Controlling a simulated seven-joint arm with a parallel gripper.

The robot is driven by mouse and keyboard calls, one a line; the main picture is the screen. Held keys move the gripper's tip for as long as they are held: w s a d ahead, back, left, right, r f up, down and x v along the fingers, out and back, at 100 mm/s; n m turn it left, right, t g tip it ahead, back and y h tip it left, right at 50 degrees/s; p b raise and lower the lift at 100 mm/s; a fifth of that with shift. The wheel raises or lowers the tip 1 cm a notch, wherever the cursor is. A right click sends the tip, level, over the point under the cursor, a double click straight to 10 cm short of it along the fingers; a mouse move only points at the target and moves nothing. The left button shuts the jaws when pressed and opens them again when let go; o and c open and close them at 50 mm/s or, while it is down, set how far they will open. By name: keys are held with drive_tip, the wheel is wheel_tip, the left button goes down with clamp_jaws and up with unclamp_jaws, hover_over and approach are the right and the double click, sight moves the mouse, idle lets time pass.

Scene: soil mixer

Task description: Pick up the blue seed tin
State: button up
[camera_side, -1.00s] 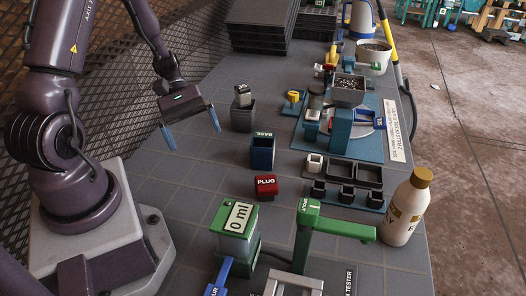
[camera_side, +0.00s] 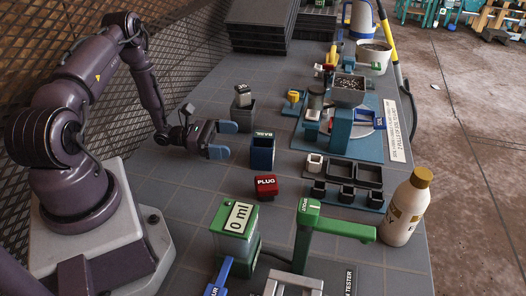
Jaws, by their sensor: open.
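A gap of bench seems to show between the fingertips and the tin.
A grey box with a labelled cube (camera_side: 243,96) stands just behind the gripper. A red PLUG block (camera_side: 266,186) sits in front of the tin. The soil mixer stand (camera_side: 345,125) and a dark tray (camera_side: 345,174) are to the right. A 0 ml tank (camera_side: 236,225) stands nearer the camera.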

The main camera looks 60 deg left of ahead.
sight(256, 141)
drive_tip(key=x, duration=0.8)
drive_tip(key=shift+w+a, duration=0.1)
drive_tip(key=c, duration=0.9)
